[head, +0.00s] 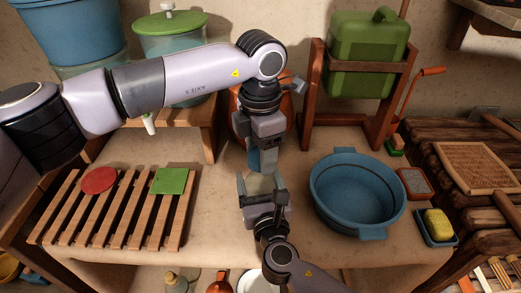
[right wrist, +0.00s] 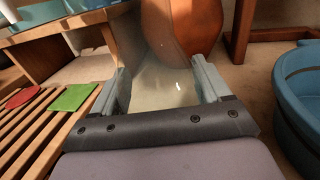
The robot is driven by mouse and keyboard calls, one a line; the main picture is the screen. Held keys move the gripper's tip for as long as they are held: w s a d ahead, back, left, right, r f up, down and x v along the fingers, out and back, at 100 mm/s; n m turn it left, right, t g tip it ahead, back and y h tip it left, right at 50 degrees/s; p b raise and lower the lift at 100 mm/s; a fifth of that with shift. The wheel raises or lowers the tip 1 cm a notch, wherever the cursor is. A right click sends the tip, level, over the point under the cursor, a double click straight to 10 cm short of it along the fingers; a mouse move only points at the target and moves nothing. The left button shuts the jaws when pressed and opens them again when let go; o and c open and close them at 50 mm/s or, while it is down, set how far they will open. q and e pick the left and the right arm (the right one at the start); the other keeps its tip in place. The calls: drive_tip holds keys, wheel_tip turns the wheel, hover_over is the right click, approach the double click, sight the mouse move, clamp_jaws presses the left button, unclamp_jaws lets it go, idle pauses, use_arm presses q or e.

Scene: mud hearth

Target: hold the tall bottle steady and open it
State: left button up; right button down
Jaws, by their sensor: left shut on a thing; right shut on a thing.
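The tall bottle (head: 261,184) is pale and see-through, and shows only in part between my two grippers in the head view. My right gripper (head: 262,192) comes from the front and is shut around its body. In the right wrist view the bottle (right wrist: 163,92) stands between the two fingers. My left gripper (head: 263,160) points down from above and is shut at the bottle's top. Its fingers hide the top, so I cannot tell whether the cap is still seated.
A blue basin (head: 320,197) stands close on the right. A slatted rack (head: 130,222) with a red disc (head: 99,180) and a green square (head: 170,181) lies on the left. A round orange-brown vessel (right wrist: 183,25) stands behind the bottle. A wooden stand (head: 312,110) holds a green container (head: 366,55).

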use_arm(q)
drive_tip(key=n, duration=1.8)
drive_tip(key=shift+n, duration=0.3)
drive_tip(key=n, duration=0.7)
drive_tip(key=shift+r, duration=0.1)
drive_tip(key=shift+r, duration=0.15)
drive_tip(key=shift+r, duration=0.95)
drive_tip(key=shift+r, duration=0.1)
